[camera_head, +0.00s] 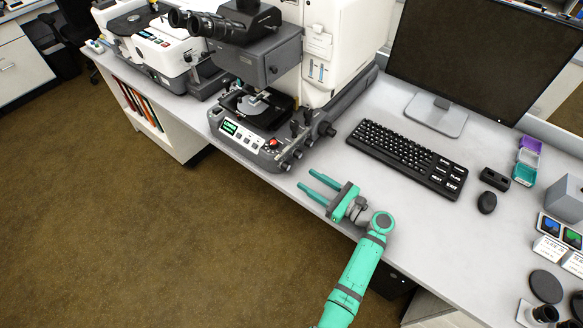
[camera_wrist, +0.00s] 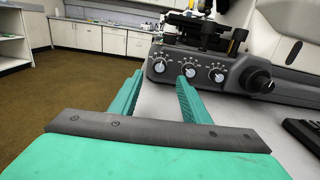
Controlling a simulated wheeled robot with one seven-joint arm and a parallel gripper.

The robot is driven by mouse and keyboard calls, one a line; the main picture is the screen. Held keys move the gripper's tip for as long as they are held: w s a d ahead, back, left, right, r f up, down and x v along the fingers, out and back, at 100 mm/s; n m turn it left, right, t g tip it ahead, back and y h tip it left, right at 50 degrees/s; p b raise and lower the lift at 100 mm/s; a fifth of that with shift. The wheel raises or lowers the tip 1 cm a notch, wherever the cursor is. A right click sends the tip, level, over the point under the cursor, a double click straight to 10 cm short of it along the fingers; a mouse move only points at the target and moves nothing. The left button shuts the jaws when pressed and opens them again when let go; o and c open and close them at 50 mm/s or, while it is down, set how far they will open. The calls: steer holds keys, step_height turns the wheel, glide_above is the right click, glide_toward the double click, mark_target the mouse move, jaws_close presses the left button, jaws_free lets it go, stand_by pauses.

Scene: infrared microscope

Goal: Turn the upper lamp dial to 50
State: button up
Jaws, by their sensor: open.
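The microscope (camera_head: 262,68) stands on the bench, with a small green-lit display on its front. In the wrist view, three small round dials with white faces sit in a row on its dark side panel: a left dial (camera_wrist: 159,66), a middle dial (camera_wrist: 188,71) and a right dial (camera_wrist: 217,76). Their labels and settings are too small to read, so I cannot tell which is the upper lamp dial. My gripper (camera_head: 306,179) is open and empty near the bench's front edge, apart from the panel. In the wrist view, its fingers (camera_wrist: 160,80) point towards the dials.
A large black knob (camera_wrist: 260,80) sits right of the dials. A keyboard (camera_head: 408,157), a mouse (camera_head: 487,202) and a monitor (camera_head: 484,50) are on the bench to the right. The bench top between my gripper and the microscope is clear.

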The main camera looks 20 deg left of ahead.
mark_target(289, 168)
steer(key=x, duration=0.8)
steer(key=shift+w+a, duration=0.1)
steer(key=shift+a, duration=0.15)
steer(key=c, duration=1)
